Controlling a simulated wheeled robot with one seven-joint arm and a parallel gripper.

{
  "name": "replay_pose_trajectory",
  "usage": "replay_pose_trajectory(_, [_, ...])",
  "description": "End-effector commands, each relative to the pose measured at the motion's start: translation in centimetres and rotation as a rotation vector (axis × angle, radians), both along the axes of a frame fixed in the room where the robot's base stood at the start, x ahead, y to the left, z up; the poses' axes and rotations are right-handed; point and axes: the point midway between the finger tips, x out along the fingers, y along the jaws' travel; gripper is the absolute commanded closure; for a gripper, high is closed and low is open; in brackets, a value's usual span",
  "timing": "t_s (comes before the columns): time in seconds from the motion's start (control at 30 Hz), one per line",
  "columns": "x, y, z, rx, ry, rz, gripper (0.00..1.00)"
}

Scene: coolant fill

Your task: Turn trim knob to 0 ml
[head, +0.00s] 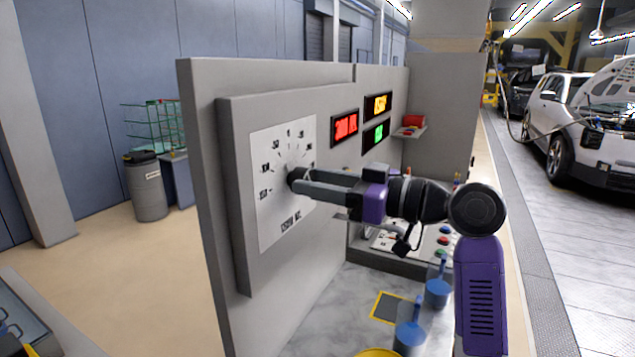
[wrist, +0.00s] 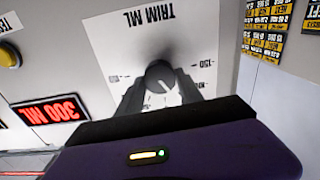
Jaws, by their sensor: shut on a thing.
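The trim knob (wrist: 160,77) is a dark round knob on a white dial plate marked TRIM ML (wrist: 112,30). In the head view the plate (head: 270,215) is on the grey panel and the knob (head: 294,178) is mostly covered by my fingertips. My gripper (head: 303,181) is shut on the knob, one finger on each side; it also shows in the wrist view (wrist: 160,88). A pale pointer line shows on the knob, but I cannot tell which mark it points at. A red display (wrist: 52,110) reads 300 ML; it also shows in the head view (head: 345,127).
Amber (head: 378,105) and green (head: 373,136) displays are right of the red one. Blue-handled cups (head: 409,337) stand on the marble counter (head: 350,290) below my arm. A button console (head: 440,240) is behind my wrist. A small shelf (head: 410,131) holds a red item.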

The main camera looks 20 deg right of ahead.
Motion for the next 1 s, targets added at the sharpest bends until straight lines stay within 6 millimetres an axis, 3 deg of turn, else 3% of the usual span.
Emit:
replay_pose_trajectory(0.37, [-0.01,0.00,0.09,0.057,0.046,0.001,0.97])
replay_pose_trajectory(1.0, [0.05,-0.12,0.07,0.365,0.287,0.000,0.97])
